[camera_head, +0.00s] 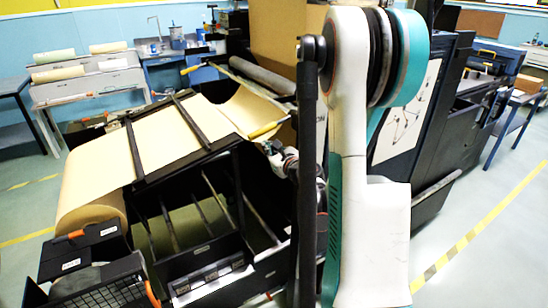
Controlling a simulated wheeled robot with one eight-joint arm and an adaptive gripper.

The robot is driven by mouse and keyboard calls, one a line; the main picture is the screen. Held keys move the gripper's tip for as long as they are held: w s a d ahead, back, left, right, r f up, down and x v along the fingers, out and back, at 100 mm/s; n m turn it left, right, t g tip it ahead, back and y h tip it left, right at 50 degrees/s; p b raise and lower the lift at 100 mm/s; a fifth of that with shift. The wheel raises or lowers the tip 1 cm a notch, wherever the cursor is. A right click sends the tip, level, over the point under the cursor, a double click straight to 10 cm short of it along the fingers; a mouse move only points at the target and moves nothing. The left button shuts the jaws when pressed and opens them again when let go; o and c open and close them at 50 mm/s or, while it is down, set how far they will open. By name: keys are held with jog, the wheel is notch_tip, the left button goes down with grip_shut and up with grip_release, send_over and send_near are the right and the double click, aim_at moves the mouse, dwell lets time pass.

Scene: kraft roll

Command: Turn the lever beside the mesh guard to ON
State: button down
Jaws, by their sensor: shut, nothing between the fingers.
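The black mesh guard (98,294) is at the bottom left, partly cut off by the lower picture edge. A lever with an orange grip (152,294) stands beside its right side, tilted, and its lower end runs out of the picture. I cannot read any ON or OFF marking for it. My gripper (272,149) is near the middle, beyond my arm, by the right edge of the paper machine. It is small in view and partly hidden, and it is shut and empty. It is well apart from the lever, up and to the right of it.
A kraft paper web (165,135) runs over the machine under dark bars. Another orange handle (76,234) is on a dark box above the guard. A yellow-handled bar (264,130) lies close to my gripper. A dark cabinet (425,120) stands right; floor at the lower right is clear.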

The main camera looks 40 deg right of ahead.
aim_at(263, 134)
jog(key=r, duration=0.2)
jog(key=a+r, duration=0.1)
jog(key=shift+s, duration=0.3)
jog(key=r+p, duration=0.1)
jog(key=a+r+m, duration=0.1)
jog(key=r, duration=0.1)
jog(key=shift+w+a+r+p, duration=0.1)
jog(key=shift+a+r+p, duration=0.1)
jog(key=shift+p, duration=0.15)
jog(key=shift+d, duration=0.1)
jog(key=shift+f, duration=0.1)
